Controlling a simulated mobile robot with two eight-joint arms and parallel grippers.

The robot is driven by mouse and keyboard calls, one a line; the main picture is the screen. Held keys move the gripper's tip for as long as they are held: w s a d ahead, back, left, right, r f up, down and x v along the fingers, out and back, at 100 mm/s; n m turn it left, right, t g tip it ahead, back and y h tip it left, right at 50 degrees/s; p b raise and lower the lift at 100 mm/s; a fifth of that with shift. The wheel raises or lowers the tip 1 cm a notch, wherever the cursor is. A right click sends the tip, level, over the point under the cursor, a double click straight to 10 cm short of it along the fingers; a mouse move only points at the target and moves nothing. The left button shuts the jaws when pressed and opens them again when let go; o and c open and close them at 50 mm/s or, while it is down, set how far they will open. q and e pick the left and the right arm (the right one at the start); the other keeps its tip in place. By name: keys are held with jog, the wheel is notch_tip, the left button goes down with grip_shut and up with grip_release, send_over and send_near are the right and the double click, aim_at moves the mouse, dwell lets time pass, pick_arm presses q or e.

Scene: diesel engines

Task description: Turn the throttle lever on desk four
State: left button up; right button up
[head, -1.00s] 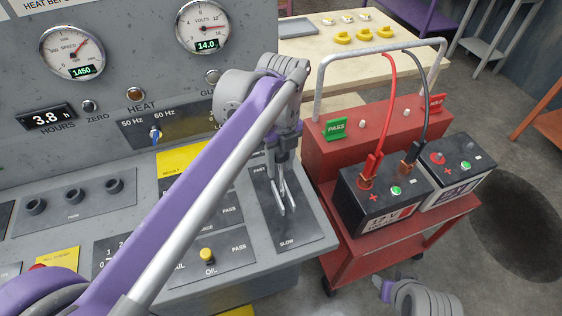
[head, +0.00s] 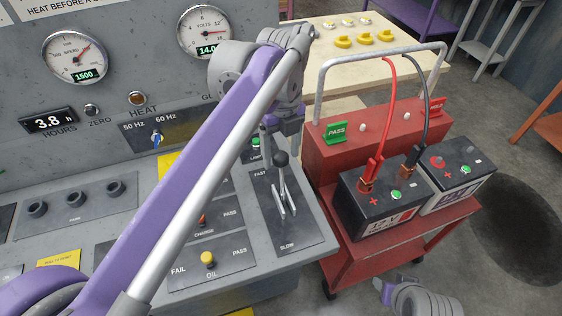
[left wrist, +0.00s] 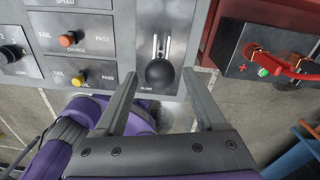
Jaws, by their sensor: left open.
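The throttle lever (head: 281,159) has a black ball knob and stands in a slotted plate (head: 296,228) marked FAST at the far end and SLOW at the near end, at the right end of the grey desk. In the left wrist view its knob (left wrist: 160,74) shows between the fingertips, near the SLOW end of the picture. The speed gauge (head: 75,57) reads 1500. Part of my other arm shows at the bottom right; its gripper cannot be made out.
A red cart (head: 340,262) with two batteries (head: 383,208) and cables stands close to the right of the desk. An oil knob (head: 208,258) and charge knob (head: 202,219) lie left of the lever plate. A pale table (head: 345,60) stands behind. Dark floor is open at right.

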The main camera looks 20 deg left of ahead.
pick_arm(q)
notch_tip(320, 180, up, 6)
jog(key=shift+w+f+p, duration=0.1)
jog(key=shift+w+p, duration=0.05)
jog(key=shift+p, duration=0.15)
pick_arm(e)
jog(key=shift+w+r, duration=0.1)
jog(key=shift+r, duration=0.3)
